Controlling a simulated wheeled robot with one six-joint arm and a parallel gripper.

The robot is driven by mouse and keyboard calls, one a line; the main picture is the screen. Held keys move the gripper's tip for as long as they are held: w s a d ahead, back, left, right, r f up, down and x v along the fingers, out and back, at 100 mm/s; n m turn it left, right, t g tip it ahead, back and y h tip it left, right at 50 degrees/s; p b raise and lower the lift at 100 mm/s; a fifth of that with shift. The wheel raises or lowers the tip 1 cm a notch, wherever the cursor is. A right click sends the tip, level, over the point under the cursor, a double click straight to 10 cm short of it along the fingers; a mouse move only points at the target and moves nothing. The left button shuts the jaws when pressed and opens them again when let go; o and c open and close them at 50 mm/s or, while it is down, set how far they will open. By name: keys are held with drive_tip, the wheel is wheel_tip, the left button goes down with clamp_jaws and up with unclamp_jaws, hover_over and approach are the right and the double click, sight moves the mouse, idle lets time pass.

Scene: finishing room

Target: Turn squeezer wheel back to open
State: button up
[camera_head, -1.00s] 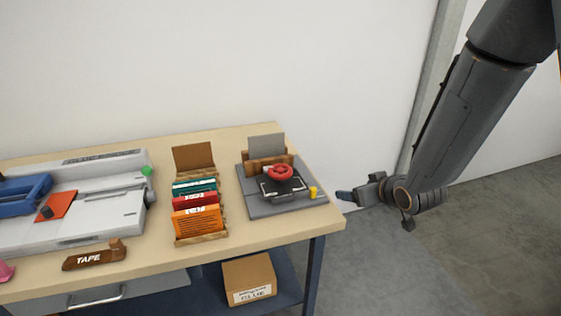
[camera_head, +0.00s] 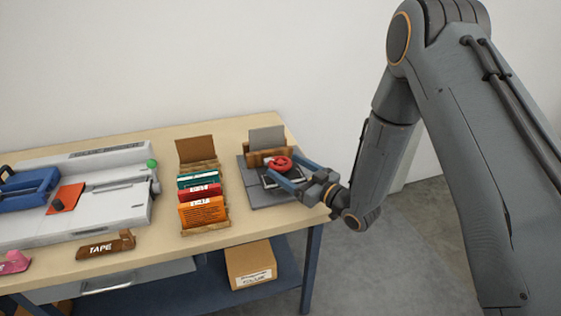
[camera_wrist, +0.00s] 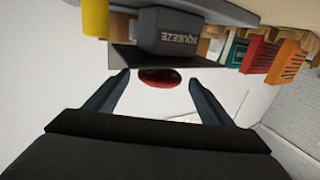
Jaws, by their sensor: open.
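The squeezer (camera_head: 258,190) is a grey device on the table's right end, with a red wheel (camera_head: 280,163) on top. In the wrist view the squeezer (camera_wrist: 172,30) bears the word SQUEEZE and appears upside down. The red wheel (camera_wrist: 160,77) shows there between and just beyond the fingertips. My gripper (camera_head: 286,172) is open around the wheel from the right in the head view. Its two blue fingers also show apart in the wrist view (camera_wrist: 160,80). I cannot tell whether either finger touches the wheel. The gripper hides part of the squeezer's right side.
A wooden rack (camera_head: 206,231) with teal, red and orange packets stands left of the squeezer. A grey and white machine with a blue handle (camera_head: 30,189) and a brown TAPE dispenser (camera_head: 105,246) are further left. A cardboard box (camera_head: 250,264) sits on the lower shelf.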

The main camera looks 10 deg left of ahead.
sight(272, 158)
drive_tip(key=shift+p+x, duration=0.4)
drive_tip(key=shift+x, duration=1.2)
drive_tip(key=c, duration=1)
drive_tip(key=shift+w, duration=0.1)
drive_tip(key=shift+c, duration=0.2)
